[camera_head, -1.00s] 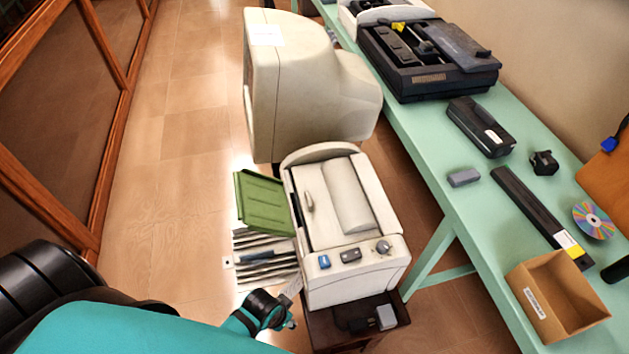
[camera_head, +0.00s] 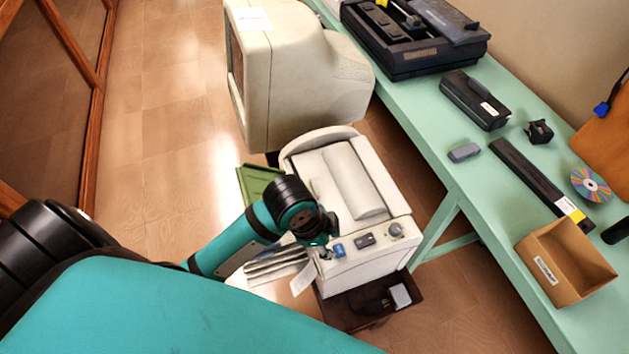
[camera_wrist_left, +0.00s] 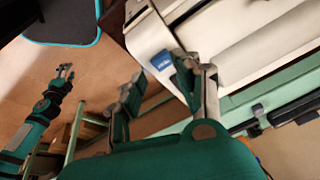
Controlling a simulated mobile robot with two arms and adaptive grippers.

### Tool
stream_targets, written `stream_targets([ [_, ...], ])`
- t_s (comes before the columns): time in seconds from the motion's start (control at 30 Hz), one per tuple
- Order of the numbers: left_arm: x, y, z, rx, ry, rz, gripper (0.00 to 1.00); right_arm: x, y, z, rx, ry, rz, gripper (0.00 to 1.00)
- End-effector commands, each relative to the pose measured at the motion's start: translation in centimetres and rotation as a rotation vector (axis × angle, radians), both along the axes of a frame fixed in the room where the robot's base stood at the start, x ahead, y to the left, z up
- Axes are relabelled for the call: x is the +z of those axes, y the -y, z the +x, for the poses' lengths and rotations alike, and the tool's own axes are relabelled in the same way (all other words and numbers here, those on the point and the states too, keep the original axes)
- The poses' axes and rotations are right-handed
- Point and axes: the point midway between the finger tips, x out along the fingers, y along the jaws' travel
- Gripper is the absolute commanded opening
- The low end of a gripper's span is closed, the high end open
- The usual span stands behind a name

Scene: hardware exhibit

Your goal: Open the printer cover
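The cream printer (camera_head: 375,262) stands on a small dark stand in the head view. Its cover (camera_head: 355,182) lies shut on top, with a blue button (camera_head: 338,250) and other controls along the front. My left gripper (camera_head: 322,240) is at the printer's front left corner, partly hidden by its own wrist. In the left wrist view, its two fingers (camera_wrist_left: 163,72) are spread with nothing held, close to the blue button (camera_wrist_left: 162,60) and the printer's edge. Whether a finger touches the printer is unclear. My right gripper (camera_wrist_left: 66,72) shows small in the left wrist view, away from the printer.
A cream monitor (camera_head: 295,75) stands behind the printer. A green table (camera_head: 440,165) runs along the right with a black device, a cardboard box (camera_head: 565,270) and a disc (camera_head: 590,185). A green tray (camera_head: 258,180) is at the printer's left. Floor is clear farther left.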

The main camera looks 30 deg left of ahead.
Motion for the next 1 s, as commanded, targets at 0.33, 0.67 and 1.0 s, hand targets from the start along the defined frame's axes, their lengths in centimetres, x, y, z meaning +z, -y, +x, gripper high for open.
stream_targets([
  [0.33, 3.7, -2.7, 8.5, -0.692, 0.011, 0.217, 0.33, 0.0, 2.0, 0.2, 0.004, 0.002, -0.024, 0.4],
  [0.67, 11.3, -10.4, 14.5, -1.168, -0.072, 0.345, 0.33, 0.0, 1.9, 0.2, 0.002, 0.003, -0.023, 0.4],
  [1.0, 10.1, -11.3, 14.8, -1.221, -0.085, 0.343, 0.33, 0.4, 0.9, 0.2, -0.002, 0.002, -0.011, 0.4],
])
